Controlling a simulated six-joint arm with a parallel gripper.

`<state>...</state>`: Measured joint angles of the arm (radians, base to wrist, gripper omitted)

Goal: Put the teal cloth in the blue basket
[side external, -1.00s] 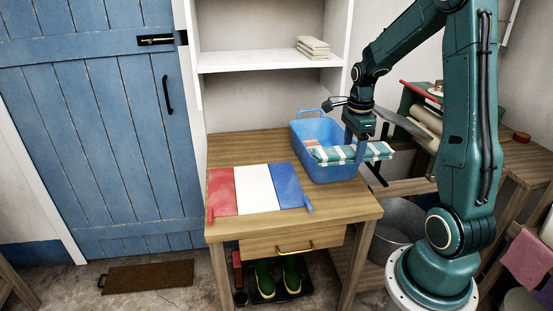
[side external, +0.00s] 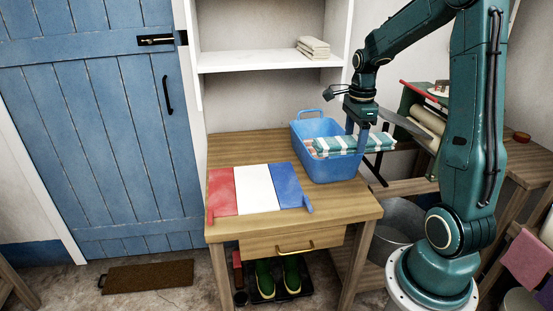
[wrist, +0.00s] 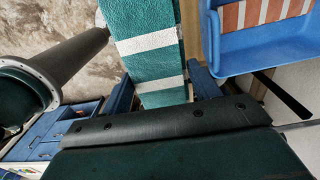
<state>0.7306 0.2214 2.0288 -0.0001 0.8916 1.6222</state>
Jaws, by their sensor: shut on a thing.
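The teal cloth (side external: 341,147) has white stripes and is folded into a long flat shape. My gripper (side external: 356,146) is shut on it, with a blue finger on either side of the cloth (wrist: 148,40) in the wrist view. The blue basket (side external: 337,172) stands at the back right of the wooden table. In the side view the cloth overlaps the basket's upper part and sticks out past its right rim. In the wrist view the basket (wrist: 262,57) appears to the right of the cloth. A red-and-white striped thing (wrist: 268,14) lies in the basket.
A red, white and blue panel (side external: 256,188) lies on the wooden table (side external: 330,214), left of the basket. A white shelf (side external: 255,61) with folded cream cloths (side external: 314,47) is behind. A grey tub (side external: 397,220) stands right of the table.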

